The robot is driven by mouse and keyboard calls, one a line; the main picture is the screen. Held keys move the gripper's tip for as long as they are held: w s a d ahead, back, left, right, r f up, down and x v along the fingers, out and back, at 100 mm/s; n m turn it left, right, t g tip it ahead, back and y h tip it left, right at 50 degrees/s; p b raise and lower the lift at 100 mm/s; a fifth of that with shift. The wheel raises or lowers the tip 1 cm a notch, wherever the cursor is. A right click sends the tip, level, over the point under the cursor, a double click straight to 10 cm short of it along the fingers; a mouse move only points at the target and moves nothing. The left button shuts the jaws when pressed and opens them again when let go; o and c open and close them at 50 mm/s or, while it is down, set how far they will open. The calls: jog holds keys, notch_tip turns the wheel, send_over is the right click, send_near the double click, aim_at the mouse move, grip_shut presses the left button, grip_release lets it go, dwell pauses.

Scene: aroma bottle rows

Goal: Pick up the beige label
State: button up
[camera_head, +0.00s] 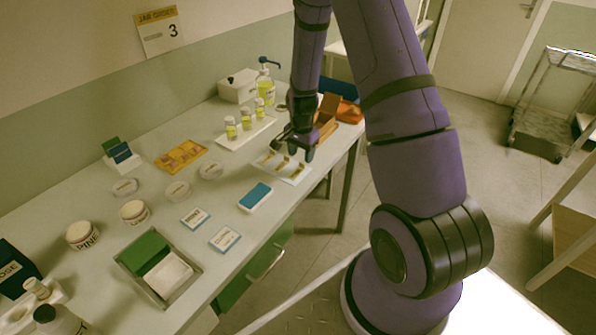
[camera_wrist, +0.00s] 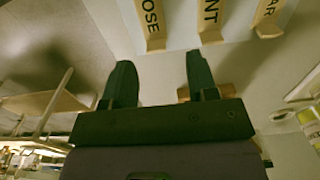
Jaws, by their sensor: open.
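Several beige labels lie on a white sheet (camera_head: 296,178) near the right end of the bench. One beige label (camera_head: 268,158) shows left of my gripper; others are partly hidden beneath it. In the wrist view, three beige strips run along the top edge, with partly cut-off lettering: one ends in "OSE" (camera_wrist: 150,20), one in "NT" (camera_wrist: 208,18), one in "AR" (camera_wrist: 271,16). My gripper (camera_head: 294,150) is above the sheet, pointing down. Its two dark fingers (camera_wrist: 160,82) are apart with nothing between them. I cannot tell the exact height.
A white tray (camera_head: 238,138) with yellow-green bottles stands behind the labels. An open brown box (camera_head: 327,112) is just right of my gripper. A blue-topped block (camera_head: 256,195) lies nearer the front. Jars, cards and a metal tray (camera_head: 190,288) occupy the left bench.

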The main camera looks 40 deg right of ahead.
aim_at(296, 171)
jog(key=shift+s+f, duration=0.2)
jog(key=shift+f, duration=1.65)
jog(key=shift+c, duration=0.4)
grip_shut()
